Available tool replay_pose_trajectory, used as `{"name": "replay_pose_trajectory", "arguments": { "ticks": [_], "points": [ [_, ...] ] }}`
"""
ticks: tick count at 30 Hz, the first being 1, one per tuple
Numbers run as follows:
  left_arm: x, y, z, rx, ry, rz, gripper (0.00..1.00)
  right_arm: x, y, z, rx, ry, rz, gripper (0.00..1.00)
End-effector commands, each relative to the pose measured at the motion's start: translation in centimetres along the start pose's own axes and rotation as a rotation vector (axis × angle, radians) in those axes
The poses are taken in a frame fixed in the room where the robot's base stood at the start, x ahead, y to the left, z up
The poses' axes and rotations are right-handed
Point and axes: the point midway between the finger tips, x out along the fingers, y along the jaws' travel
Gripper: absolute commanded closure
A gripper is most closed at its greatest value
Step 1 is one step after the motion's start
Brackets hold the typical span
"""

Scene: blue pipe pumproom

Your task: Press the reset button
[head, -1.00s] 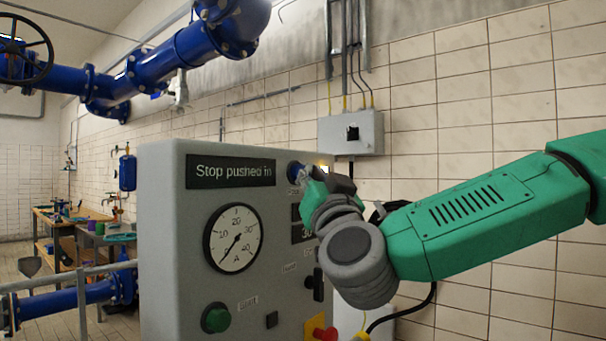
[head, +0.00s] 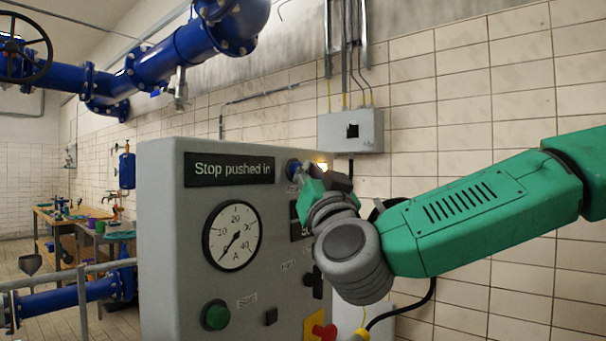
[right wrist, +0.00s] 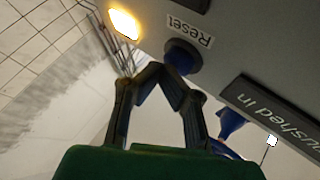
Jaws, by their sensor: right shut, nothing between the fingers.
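The reset button (head: 292,168) is a round blue knob near the upper right of the grey control panel (head: 165,250). In the right wrist view the blue reset button (right wrist: 183,55) sits beside its "Reset" label. My right gripper (head: 305,180) is shut and empty, with its fingertips close to the button in the head view. In the right wrist view the fingertips of the right gripper (right wrist: 170,72) overlap the button's lower edge; I cannot tell whether they touch it. My left gripper is not in view.
The panel display (head: 230,170) reads "Stop pushed in". A lit yellow lamp (right wrist: 124,23) is beside the button. A gauge (head: 232,236), a green start button (head: 215,316) and a red stop button (head: 325,332) on yellow are also on the panel. A tiled wall stands behind.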

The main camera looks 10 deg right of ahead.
Motion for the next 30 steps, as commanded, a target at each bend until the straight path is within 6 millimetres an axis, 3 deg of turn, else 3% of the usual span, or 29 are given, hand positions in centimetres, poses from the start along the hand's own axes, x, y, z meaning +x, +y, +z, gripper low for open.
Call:
{"name": "replay_pose_trajectory", "arguments": {
  "ticks": [30],
  "points": [
    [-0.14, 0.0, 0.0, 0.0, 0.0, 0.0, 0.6, 0.58, -0.65, 0.24, 0.001, 0.001, -0.001, 1.0]
  ]
}}
